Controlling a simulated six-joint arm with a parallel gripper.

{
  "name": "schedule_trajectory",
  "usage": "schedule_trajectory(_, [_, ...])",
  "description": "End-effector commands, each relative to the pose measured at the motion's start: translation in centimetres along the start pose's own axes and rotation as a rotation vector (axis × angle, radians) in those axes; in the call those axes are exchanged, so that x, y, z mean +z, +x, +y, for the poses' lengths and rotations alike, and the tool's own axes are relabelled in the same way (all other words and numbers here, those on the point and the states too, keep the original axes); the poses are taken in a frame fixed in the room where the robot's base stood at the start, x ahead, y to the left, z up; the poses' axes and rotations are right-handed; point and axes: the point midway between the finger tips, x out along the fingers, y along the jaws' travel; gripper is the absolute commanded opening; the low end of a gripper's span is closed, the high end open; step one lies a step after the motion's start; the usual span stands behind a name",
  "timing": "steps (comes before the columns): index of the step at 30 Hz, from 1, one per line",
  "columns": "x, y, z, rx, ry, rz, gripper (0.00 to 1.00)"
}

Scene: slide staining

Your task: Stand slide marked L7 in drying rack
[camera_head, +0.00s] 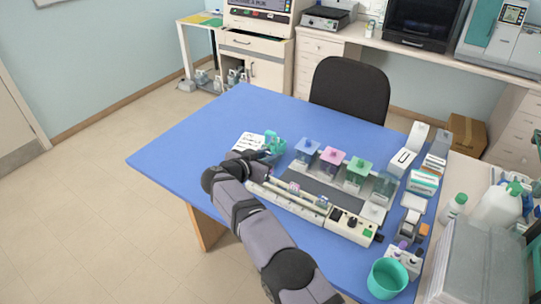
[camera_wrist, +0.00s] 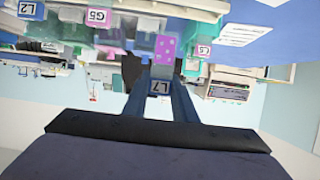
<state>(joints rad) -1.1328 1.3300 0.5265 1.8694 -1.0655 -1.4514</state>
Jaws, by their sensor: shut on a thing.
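The slide marked L7 (camera_wrist: 159,85) is between the two fingers of my gripper (camera_wrist: 160,97) in the wrist view. Its label end is at the fingertips, and a pink spotted part (camera_wrist: 165,50) extends beyond them. My gripper also shows in the head view (camera_head: 265,154), beside a small teal rack-like holder (camera_head: 275,146) that looks like the drying rack. Teal parts (camera_wrist: 194,45) lie close to the slide in the wrist view. I cannot tell whether the slide touches them or sits in a slot. The slide is too small to make out in the head view.
Other labels, L2 (camera_wrist: 28,8), G5 (camera_wrist: 97,16) and C5 (camera_wrist: 203,50), show in the wrist view. A white paper (camera_head: 246,142) lies beside the holder. A long pale staining bench (camera_head: 285,195) and coloured-lid jars (camera_head: 332,157) stand to the right. The table's left part is clear.

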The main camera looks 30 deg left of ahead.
Motion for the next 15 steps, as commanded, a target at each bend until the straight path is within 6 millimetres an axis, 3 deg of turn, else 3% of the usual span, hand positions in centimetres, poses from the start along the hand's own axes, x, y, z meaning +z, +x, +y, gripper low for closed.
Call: schedule_trajectory(15, [2.7,1.2,0.0,0.0,0.0,0.001,0.0])
